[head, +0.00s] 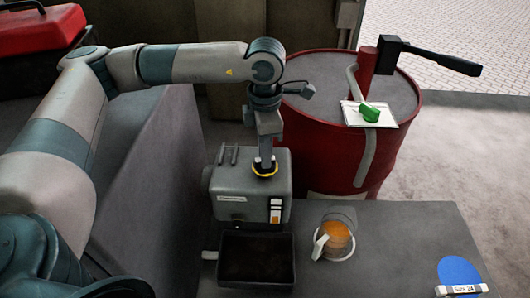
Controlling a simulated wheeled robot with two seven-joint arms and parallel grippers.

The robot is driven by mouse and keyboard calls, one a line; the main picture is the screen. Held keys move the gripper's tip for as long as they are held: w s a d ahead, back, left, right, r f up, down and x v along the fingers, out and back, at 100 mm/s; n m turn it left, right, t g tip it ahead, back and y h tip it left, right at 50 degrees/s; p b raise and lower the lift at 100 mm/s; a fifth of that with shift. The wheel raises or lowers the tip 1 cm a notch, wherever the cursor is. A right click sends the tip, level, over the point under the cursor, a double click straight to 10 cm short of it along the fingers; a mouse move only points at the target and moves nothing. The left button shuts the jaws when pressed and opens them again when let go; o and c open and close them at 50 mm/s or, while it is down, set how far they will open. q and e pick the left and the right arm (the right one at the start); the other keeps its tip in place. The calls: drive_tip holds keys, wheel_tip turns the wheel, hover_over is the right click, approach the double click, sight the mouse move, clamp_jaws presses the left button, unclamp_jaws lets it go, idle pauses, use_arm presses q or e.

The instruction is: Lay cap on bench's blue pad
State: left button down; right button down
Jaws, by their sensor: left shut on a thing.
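My left gripper (265,157) points down over the grey metal box (240,187) on the bench. It is shut on a dark cap with a yellow rim (265,173). The cap is at the box's top front edge; I cannot tell whether it touches the box. The fingertips partly hide the cap. The round blue pad (460,270) lies at the bench's right front corner, with a small white label plate at its front edge. Nothing lies on the visible part of the pad. My right gripper is not in view.
The grey bench (400,235) is clear between the orange-filled jar (336,236) and the pad. A dark tray (256,259) sits before the box. A red drum (320,150) behind carries a pump and a white card (388,116) with a green object (370,114).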

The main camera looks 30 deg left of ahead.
use_arm(q)
drive_tip(key=shift+w+r, duration=0.1)
drive_tip(key=shift+r, duration=0.85)
drive_tip(key=shift+r, duration=0.15)
drive_tip(key=shift+r+p, duration=0.3)
drive_tip(key=shift+r, duration=1.05)
